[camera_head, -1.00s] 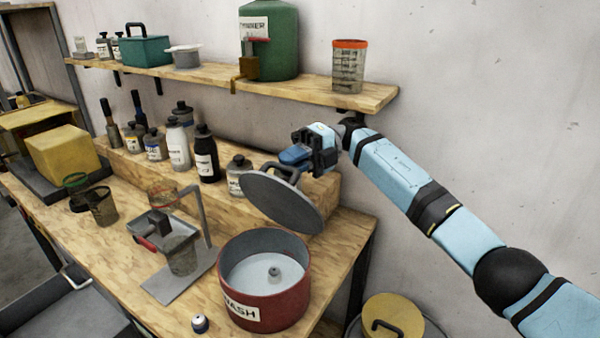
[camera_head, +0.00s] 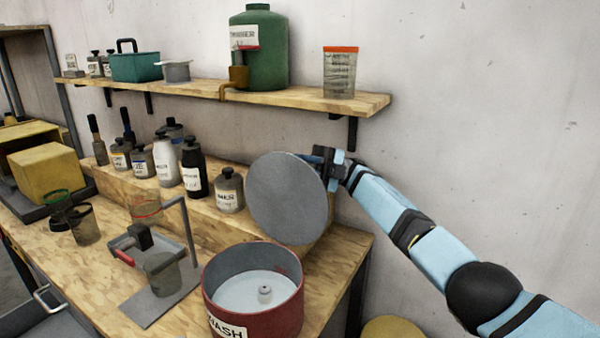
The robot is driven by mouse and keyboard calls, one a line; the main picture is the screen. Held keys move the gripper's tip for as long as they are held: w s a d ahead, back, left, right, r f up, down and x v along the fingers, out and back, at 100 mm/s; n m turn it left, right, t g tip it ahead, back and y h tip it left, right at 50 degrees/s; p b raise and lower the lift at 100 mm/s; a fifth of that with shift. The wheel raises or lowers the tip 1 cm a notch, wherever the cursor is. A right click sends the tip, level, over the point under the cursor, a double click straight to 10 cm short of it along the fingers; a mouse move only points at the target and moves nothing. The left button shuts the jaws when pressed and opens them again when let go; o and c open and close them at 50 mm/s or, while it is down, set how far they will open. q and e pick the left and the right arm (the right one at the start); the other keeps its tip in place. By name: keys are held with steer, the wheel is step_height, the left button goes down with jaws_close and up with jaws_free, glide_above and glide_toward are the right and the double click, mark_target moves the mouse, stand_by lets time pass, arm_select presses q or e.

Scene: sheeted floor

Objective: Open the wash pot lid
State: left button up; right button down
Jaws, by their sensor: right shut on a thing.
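The red wash pot (camera_head: 254,312) stands open at the front of the bench, with a white label on its side. Pale contents and a small grey knob-like piece show inside it. The round grey lid (camera_head: 287,198) is held up above and behind the pot, tilted almost upright with its flat face toward me. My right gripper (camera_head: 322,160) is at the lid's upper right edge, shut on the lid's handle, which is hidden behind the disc. The lid is clear of the pot. My left gripper is not in view.
Several bottles stand on the raised step, the grey one (camera_head: 229,190) close left of the lid. A metal stand with a cup (camera_head: 163,274) is left of the pot. The wall shelf (camera_head: 300,98) above holds a green thinner tank (camera_head: 262,50) and an orange-rimmed cup (camera_head: 340,72).

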steer(key=shift+r, duration=0.45)
steer(key=c, duration=1.3)
jaws_free()
steer(key=shift+w, duration=0.1)
steer(key=shift+o, duration=0.9)
steer(key=shift+f, duration=0.15)
steer(key=shift+f, duration=0.1)
